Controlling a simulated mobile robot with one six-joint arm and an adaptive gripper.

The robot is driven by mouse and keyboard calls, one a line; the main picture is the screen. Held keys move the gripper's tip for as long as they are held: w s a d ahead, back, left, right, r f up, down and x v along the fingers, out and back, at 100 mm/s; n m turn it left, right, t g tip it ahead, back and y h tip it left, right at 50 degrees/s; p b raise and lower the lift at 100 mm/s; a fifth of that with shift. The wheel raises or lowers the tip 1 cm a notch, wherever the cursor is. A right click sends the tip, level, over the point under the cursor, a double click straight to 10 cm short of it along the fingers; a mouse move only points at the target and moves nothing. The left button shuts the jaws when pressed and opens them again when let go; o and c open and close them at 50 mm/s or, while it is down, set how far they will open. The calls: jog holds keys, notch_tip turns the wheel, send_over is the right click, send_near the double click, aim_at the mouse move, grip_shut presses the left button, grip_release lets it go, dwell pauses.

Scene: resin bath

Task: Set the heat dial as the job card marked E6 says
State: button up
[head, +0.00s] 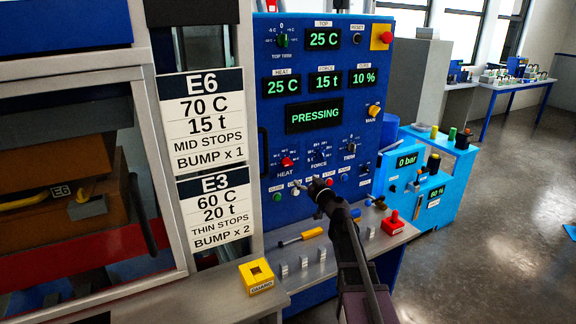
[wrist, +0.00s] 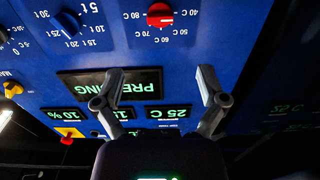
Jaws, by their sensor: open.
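The E6 job card (head: 202,120) on the press front reads 70 C, 15 t, MID STOPS, BUMP x 1. The heat dial (head: 287,162) is a red knob on the blue panel, above the HEAT label. It shows upside down at the top of the wrist view (wrist: 160,14), with temperature marks around it; its exact setting is too small to tell. The heat display (head: 282,86) reads 25 C. My gripper (wrist: 160,76) is open and empty in front of the panel, apart from the dial. In the head view it is small and dark, below and right of the dial.
The E3 card (head: 214,207) hangs below, reading 60 C, 20 t. Force (head: 319,155) and trim (head: 349,145) dials sit right of the heat dial. A screwdriver (head: 300,237), a yellow guard block (head: 257,278) and a red item (head: 393,224) lie on the ledge. The PRESSING display (head: 314,115) is lit.

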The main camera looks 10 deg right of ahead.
aim_at(289, 165)
jog(key=x, duration=1.3)
jog(key=shift+w+a, duration=0.2)
jog(key=shift+w, duration=0.15)
jog(key=c, duration=1.2)
